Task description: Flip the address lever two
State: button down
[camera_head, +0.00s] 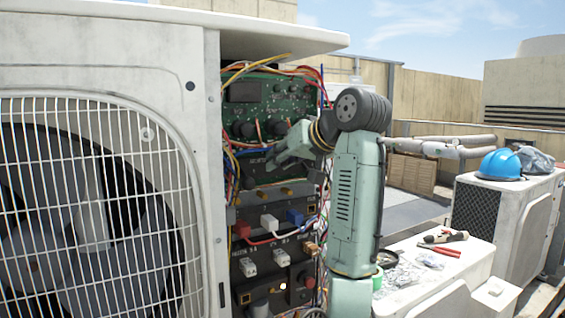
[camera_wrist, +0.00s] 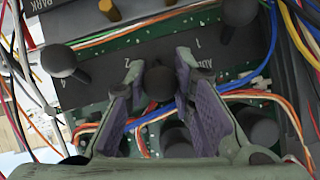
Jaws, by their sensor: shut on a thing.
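The address lever two is a dark ball-topped knob (camera_wrist: 158,82) in the middle of the wrist view, below the printed 2 on a dark panel strip (camera_wrist: 125,55). My gripper (camera_wrist: 158,85) has one purple-padded finger on each side of this knob and is shut on it. In the head view my gripper (camera_head: 279,155) reaches into the open condenser cabinet in front of the lower part of the green circuit board (camera_head: 262,98). The lever is too small to make out there. Lever four (camera_wrist: 58,60) is to the left in the wrist view, and lever one (camera_wrist: 238,12) is at the upper right.
Loose coloured wires (camera_wrist: 262,98) run close around the fingers. Several dark knobs (camera_wrist: 176,138) are below the held lever in the wrist view. The fan unit (camera_head: 90,200) walls the left side. Tools (camera_head: 443,240) and a blue helmet (camera_head: 500,164) lie on the right.

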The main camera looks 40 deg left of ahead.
jog(key=shift+r, duration=0.1)
dwell(0.4)
jog(key=c, duration=1.3)
grip_release()
jog(key=shift+c, duration=0.2)
jog(key=v, duration=1.2)
jog(key=shift+r, duration=0.15)
jog(key=shift+w+a, duration=0.1)
